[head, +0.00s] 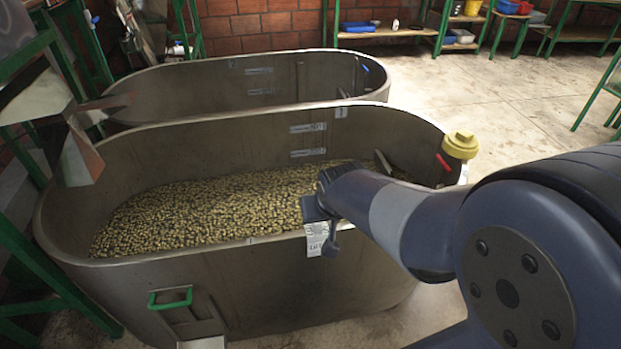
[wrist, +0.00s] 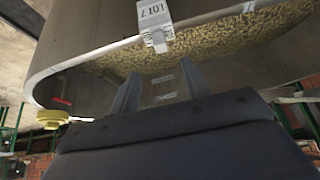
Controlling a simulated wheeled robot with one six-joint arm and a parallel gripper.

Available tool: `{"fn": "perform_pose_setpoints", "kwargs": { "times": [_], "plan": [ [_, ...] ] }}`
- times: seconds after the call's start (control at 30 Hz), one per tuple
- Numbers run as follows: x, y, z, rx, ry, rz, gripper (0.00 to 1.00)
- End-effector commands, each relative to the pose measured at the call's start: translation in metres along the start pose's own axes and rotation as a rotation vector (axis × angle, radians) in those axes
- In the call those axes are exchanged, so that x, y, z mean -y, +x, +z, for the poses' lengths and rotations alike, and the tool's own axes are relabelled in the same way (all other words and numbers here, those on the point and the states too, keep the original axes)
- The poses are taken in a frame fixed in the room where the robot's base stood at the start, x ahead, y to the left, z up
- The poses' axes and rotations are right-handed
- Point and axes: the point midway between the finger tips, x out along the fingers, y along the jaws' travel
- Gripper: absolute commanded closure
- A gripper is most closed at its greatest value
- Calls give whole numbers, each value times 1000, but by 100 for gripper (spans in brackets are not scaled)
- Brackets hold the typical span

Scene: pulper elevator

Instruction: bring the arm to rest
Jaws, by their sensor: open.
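My gripper (head: 318,210) is at the front rim of the near steel tank (head: 250,290), on the right half of that rim. In the wrist view, which is tilted upside down, my gripper (wrist: 160,88) shows two fingers spread apart with nothing between them. A white lot tag (head: 316,240) hangs at the rim just below my gripper. The tag (wrist: 153,14) and its pale clip also show in the wrist view, beyond the fingertips and apart from them. My arm reaches in from the right.
The near tank holds many yellowish beans (head: 200,205). A yellow cap (head: 461,145) sits at its right end, and a green handle (head: 170,298) is on its front. A second tank (head: 240,85) stands behind. Metal chutes and green frames crowd the left. Floor is clear at the right back.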

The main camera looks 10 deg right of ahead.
Motion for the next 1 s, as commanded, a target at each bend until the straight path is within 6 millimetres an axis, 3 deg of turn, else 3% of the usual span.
{"fn": "perform_pose_setpoints", "kwargs": {
  "times": [0.47, 1.0],
  "plan": [
    [0, 7, 0, 1, 0, 0, 55],
    [0, 78, 1, 4, 1, 1, 55]
  ]
}}
